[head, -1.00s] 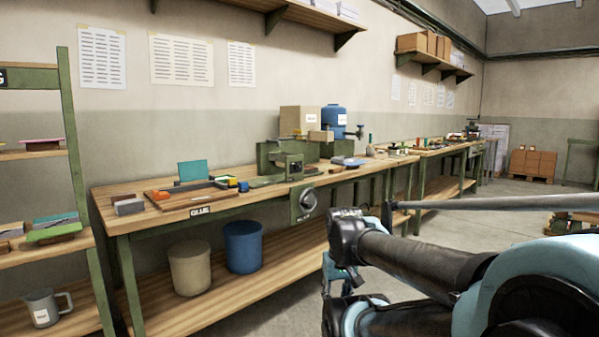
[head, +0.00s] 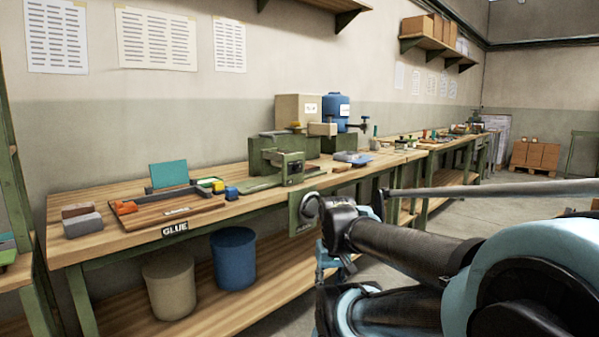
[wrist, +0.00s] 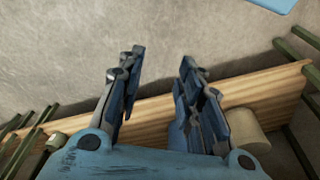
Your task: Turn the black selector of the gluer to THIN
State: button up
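The gluer (head: 286,168) is a green machine on the wooden bench, with a tan box and a blue tank behind it. A green panel (head: 295,222) hangs at the bench's front edge below it. The panel carries a round grey-and-dark dial (head: 309,207), partly hidden behind my arm. I cannot make out the selector's black pointer or read its markings. In the wrist view my gripper (wrist: 160,62) has its two fingers spread with nothing between the tips. It points over a lower wooden shelf and the floor or wall, with no dial in sight.
The bench (head: 105,243) bears a GLUE sign (head: 175,230), a wooden tray and blocks. A beige bin (head: 169,285) and a blue bin (head: 233,258) stand on its lower shelf. A rack stands at the left edge. Open floor lies right of the bench.

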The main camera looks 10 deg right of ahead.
aim_at(297, 168)
jog(key=o, duration=0.3)
jog(key=shift+w, duration=0.1)
jog(key=shift+o, duration=0.5)
jog(key=shift+a+r, duration=0.4)
jog(key=shift+r, duration=0.2)
jog(key=w+a+r+m+t+y, duration=0.2)
jog(key=w+r+m+y, duration=0.3)
jog(key=w, duration=0.7)
jog(key=w+a+r+m+t+y, duration=0.25)
jog(key=w+r+m, duration=0.35)
jog(key=w, duration=0.5)
jog(key=w+d+r+m+t+y, duration=0.2)
jog(key=w+d+r+m+t, duration=0.25)
jog(key=w+d, duration=0.4)
jog(key=w+d+r+m+t+y, duration=0.1)
jog(key=w+d+r+m+t, duration=0.3)
jog(key=w+d, duration=0.45)
jog(key=shift+m+g, duration=0.25)
jog(key=shift+g, duration=0.05)
jog(key=x, duration=1.9)
jog(key=shift+w+a+f, duration=0.1)
jog(key=shift+w+a, duration=0.05)
jog(key=shift+a, duration=0.2)
jog(key=c, duration=1.1)
